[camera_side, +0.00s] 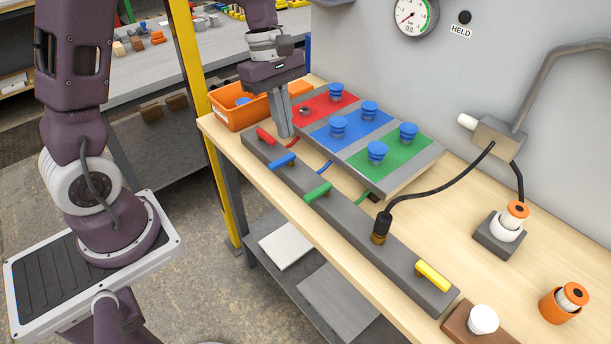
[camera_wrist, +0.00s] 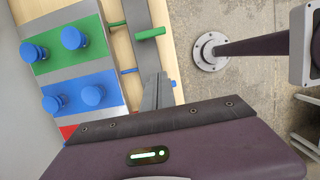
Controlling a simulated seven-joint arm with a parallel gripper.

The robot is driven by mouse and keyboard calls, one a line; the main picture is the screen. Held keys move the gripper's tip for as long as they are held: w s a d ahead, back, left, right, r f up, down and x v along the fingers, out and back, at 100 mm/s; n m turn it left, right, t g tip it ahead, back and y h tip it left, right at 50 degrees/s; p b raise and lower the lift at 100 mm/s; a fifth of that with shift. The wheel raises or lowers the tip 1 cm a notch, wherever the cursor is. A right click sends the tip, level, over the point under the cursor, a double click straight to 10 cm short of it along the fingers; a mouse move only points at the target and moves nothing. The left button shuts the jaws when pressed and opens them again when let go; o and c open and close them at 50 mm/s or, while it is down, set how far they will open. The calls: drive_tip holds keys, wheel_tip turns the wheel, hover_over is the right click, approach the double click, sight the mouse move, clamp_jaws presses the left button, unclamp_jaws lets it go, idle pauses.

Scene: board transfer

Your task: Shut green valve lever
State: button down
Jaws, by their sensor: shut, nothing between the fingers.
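The green valve lever (camera_side: 318,193) sits on the long grey manifold bar (camera_side: 345,222) and lies crosswise to it. It also shows in the wrist view (camera_wrist: 150,33), ahead of my fingers. On the same bar the blue lever (camera_side: 282,160) lies crosswise, and the red lever (camera_side: 265,136) and yellow lever (camera_side: 433,276) lie along it. My gripper (camera_side: 285,134) points down near the red and blue levers, with its fingers shut and empty. It is apart from the green lever. In the wrist view my fingers (camera_wrist: 158,78) hide part of the bar.
A sloped board with red, blue and green (camera_side: 405,160) panels carries several blue knobs beside the bar. A black cable (camera_side: 440,190) rises from the bar between the green and yellow levers. An orange bin (camera_side: 235,115) stands at the bench's far end. Orange-capped parts stand front right.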

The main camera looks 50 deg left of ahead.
sight(318, 192)
drive_tip(key=x, duration=1)
drive_tip(key=shift+s+d+f, duration=0.1)
drive_tip(key=shift+s, duration=0.05)
drive_tip(key=d, duration=0.3)
drive_tip(key=shift+d, duration=0.5)
